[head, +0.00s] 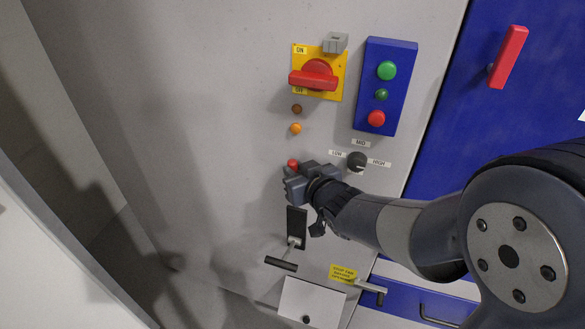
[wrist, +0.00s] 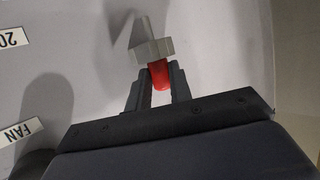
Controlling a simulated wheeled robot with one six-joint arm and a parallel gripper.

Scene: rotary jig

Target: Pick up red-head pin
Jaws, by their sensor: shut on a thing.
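The red-head pin (wrist: 159,74) shows in the wrist view between the two fingers of my gripper (wrist: 158,84). Its red head is in the jaws, and a grey block (wrist: 152,49) stands right beyond it. My gripper is shut on the red-head pin. I cannot tell how much of the pin's shaft sits in the grey block.
A yellow switch plate with a red handle (head: 314,76) and a blue button box (head: 386,87) are above. A black knob (head: 357,161) is right of my gripper. A black-handled lever (head: 281,263) and a white box (head: 311,302) are below. The panel's left side is bare.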

